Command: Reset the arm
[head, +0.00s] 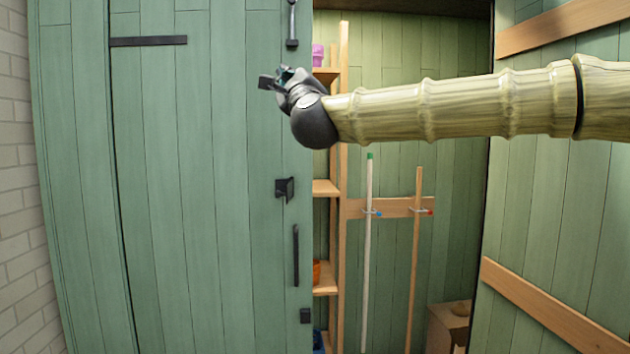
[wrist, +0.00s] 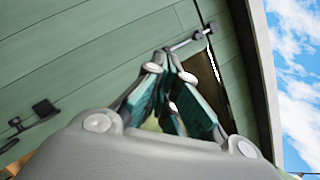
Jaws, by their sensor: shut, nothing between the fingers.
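My arm (head: 450,108) reaches in from the right in the head view, bamboo-like and almost level. My gripper (head: 276,80) is at its left end, in front of the upper right part of a green plank door. In the wrist view my gripper (wrist: 167,55) shows its fingers meeting at the tips, with nothing between them. Beyond the fingertips a metal bolt (wrist: 190,40) runs along the green planks. I cannot tell whether the fingers touch it.
The green door (head: 215,200) fills the left. A black latch (head: 284,188) and handle (head: 296,255) stick out from it. Another green door (head: 560,230) stands open at right.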

